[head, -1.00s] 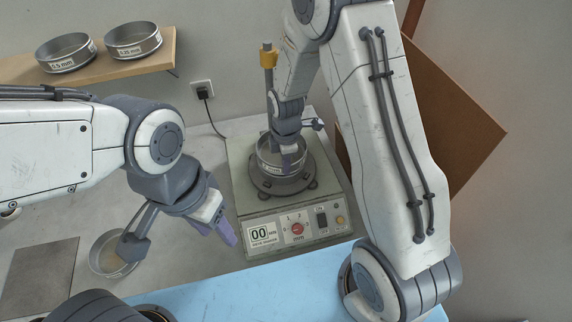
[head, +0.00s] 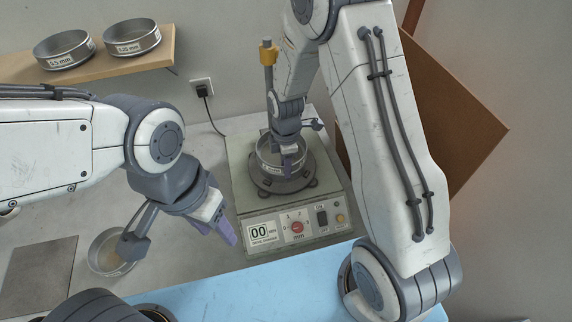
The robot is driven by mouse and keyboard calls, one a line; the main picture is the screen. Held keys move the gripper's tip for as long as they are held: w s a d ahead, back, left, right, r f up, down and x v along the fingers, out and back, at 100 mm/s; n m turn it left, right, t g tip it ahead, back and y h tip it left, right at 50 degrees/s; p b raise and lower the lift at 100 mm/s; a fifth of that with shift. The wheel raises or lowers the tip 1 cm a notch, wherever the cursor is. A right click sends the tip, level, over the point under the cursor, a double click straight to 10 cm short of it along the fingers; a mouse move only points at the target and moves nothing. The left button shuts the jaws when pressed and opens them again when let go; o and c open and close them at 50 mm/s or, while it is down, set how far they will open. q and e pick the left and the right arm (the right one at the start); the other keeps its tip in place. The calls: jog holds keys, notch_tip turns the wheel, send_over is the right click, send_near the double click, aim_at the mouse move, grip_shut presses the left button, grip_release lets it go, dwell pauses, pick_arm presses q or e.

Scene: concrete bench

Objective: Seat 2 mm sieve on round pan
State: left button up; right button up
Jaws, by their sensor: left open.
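A metal sieve (head: 268,165) with a white label, too small to read surely, sits level on the round plate of the shaker (head: 246,205). A pan beneath it cannot be made out apart from it. My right gripper (head: 300,145) is over the sieve, one finger low at its near wall; its grip is unclear. A round, shallow metal pan (head: 99,262) with brownish contents stands on the bench at left. My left gripper (head: 182,240) is open and empty, one finger in front of this pan's right side, the purple-tipped finger towards the shaker.
Two more sieves, labelled 0.5 mm (head: 64,52) and 0.25 mm (head: 132,40), stand on a wooden shelf (head: 105,63). The shaker has a post with a yellow clamp (head: 268,52) behind the sieve. A dark mat (head: 38,275) lies at left. A brown board (head: 450,110) leans at right.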

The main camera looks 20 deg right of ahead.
dwell(0.3)
notch_tip(320, 180, up, 9)
jog(key=shift+r+b, duration=0.15)
jog(key=shift+b, duration=1)
jog(key=shift+r, duration=0.6)
jog(key=s+a+r+m+b, duration=0.1)
jog(key=s+a+m, duration=0.3)
jog(key=s, duration=0.7)
jog(key=s+a+m+y+b, duration=0.1)
jog(key=s+a+m+b, duration=0.2)
jog(key=s, duration=0.9)
jog(key=a+m, duration=0.1)
jog(key=m, duration=0.2)
jog(key=shift+a+r+b, duration=0.25)
jog(key=shift+r+b, duration=0.1)
